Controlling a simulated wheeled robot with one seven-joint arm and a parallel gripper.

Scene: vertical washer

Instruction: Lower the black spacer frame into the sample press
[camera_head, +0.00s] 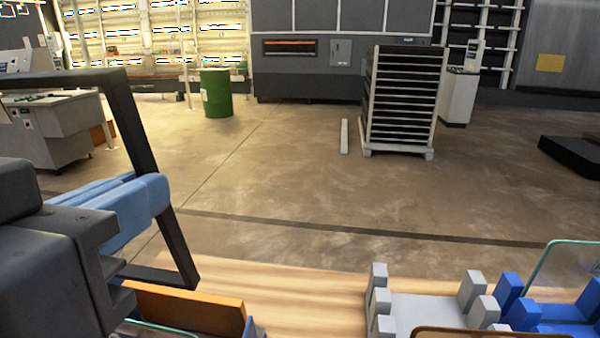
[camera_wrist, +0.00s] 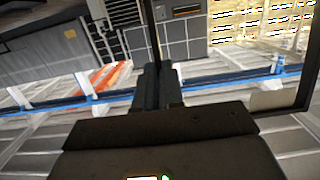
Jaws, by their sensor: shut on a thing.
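The black spacer frame (camera_head: 138,125) is a thin, open rectangle held upright at the left of the head view, with its left side cut off or hidden. My gripper (camera_head: 150,198) has pale blue fingers shut on the frame's near side bar. In the wrist view the dark fingers (camera_wrist: 158,85) close on a thin black bar of the frame (camera_wrist: 154,35). A grey fixture with upright posts (camera_head: 430,308) stands on the wooden table at lower right, apart from the frame. I cannot tell for certain whether it is the sample press.
A blue fixture (camera_head: 560,312) with a glass pane (camera_head: 565,270) adjoins the grey one. An orange-edged holder (camera_head: 185,305) sits below my gripper. Bare wooden tabletop (camera_head: 300,295) lies between. A green barrel (camera_head: 216,92) and a slatted rack (camera_head: 405,95) stand far behind.

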